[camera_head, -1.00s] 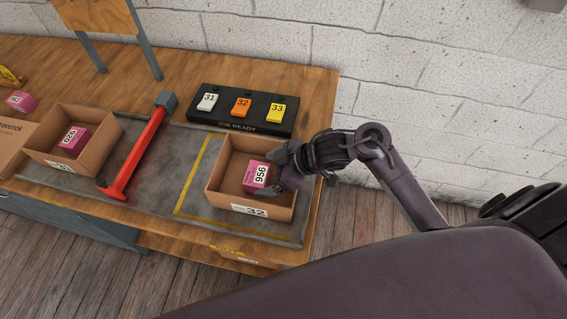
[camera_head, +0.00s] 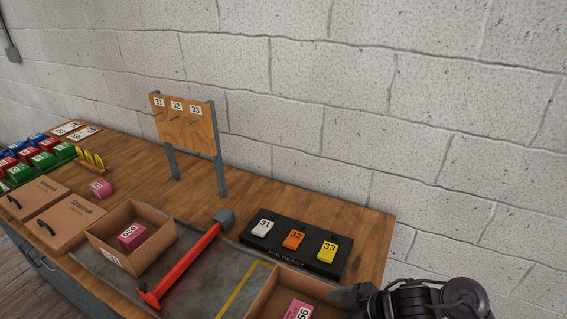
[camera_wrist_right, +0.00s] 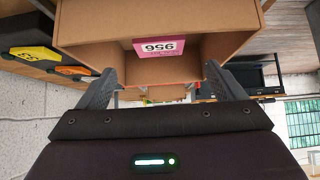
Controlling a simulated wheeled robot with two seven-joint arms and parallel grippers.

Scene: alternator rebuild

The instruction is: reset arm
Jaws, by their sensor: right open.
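My right gripper shows at the lower right edge of the head view (camera_head: 350,296), beside an open cardboard box (camera_head: 262,301) that is partly cut off by the frame. In the right wrist view my right gripper (camera_wrist_right: 158,92) has its two fingers wide apart with nothing between them. The cardboard box (camera_wrist_right: 100,32) lies just beyond the fingertips. Inside it is a pink box marked 956 (camera_wrist_right: 158,46), which also shows in the head view (camera_head: 299,310). My left gripper is not in view.
A black JOB READY stand (camera_head: 290,261) holds white, orange and yellow tags. A red bar tool (camera_head: 185,264) lies beside another open box (camera_head: 150,222) holding a pink box (camera_head: 132,236). A wooden tag board (camera_head: 187,124) stands behind. Closed cartons (camera_head: 72,221) and coloured bins stand left.

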